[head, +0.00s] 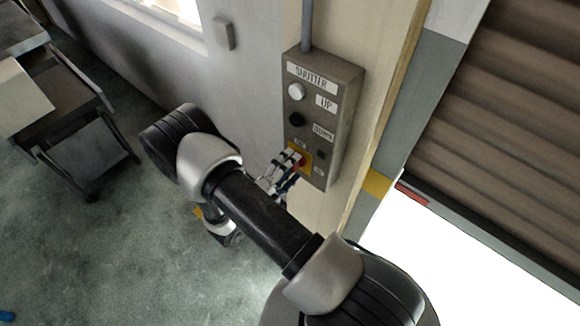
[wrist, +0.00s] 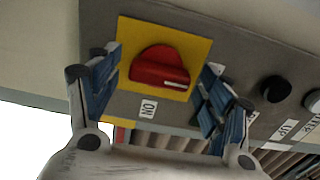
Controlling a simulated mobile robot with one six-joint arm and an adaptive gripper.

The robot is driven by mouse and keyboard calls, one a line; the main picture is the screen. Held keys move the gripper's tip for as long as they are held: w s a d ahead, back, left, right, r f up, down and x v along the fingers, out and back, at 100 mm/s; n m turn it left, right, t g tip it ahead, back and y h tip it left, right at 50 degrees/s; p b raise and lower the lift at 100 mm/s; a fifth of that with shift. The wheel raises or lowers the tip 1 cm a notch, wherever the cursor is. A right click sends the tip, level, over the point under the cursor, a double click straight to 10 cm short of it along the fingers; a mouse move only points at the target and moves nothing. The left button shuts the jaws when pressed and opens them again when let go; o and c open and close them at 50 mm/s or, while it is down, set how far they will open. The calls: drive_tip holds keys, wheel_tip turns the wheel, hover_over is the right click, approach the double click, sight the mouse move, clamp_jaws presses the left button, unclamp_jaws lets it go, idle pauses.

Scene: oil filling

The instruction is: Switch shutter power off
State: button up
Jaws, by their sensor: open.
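The grey shutter control box (head: 323,118) is on the wall, with a white UP button (head: 296,91) and a black DOWN button (head: 296,119). Low on it is a yellow plate (wrist: 199,48) with a red rotary switch (wrist: 160,68). The switch bears a white mark at its lower right in the wrist view, and the ON label (wrist: 148,108) is below it. My gripper (head: 287,170) is open at the switch, with blue-padded fingers on either side and gaps to the knob. In the head view the fingers partly cover the switch.
The corrugated shutter (head: 500,130) is at the right, with bright light below its lower edge. A conduit (head: 307,25) runs up from the box. A metal cart (head: 60,110) stands at the left. The floor (head: 110,250) between is mostly clear.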

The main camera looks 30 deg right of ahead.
drive_tip(key=v, duration=1.2)
idle(0.5)
drive_tip(key=s+d+r+m+g+y+b, duration=0.4)
drive_tip(key=s+r+m+g+y+b, duration=0.4)
drive_tip(key=m, duration=1.2)
drive_tip(key=s+a+r+m+t+y+b, duration=0.2)
drive_tip(key=s+m+t+y+b, duration=0.1)
drive_tip(key=m, duration=0.7)
drive_tip(key=s+a+r+m+t+y+b, duration=0.2)
drive_tip(key=s+a+m+t+y+b, duration=0.1)
drive_tip(key=m, duration=0.7)
drive_tip(key=s+y+b, duration=0.1)
drive_tip(key=y+b, duration=0.1)
drive_tip(key=y, duration=0.1)
drive_tip(key=shift+s, duration=0.25)
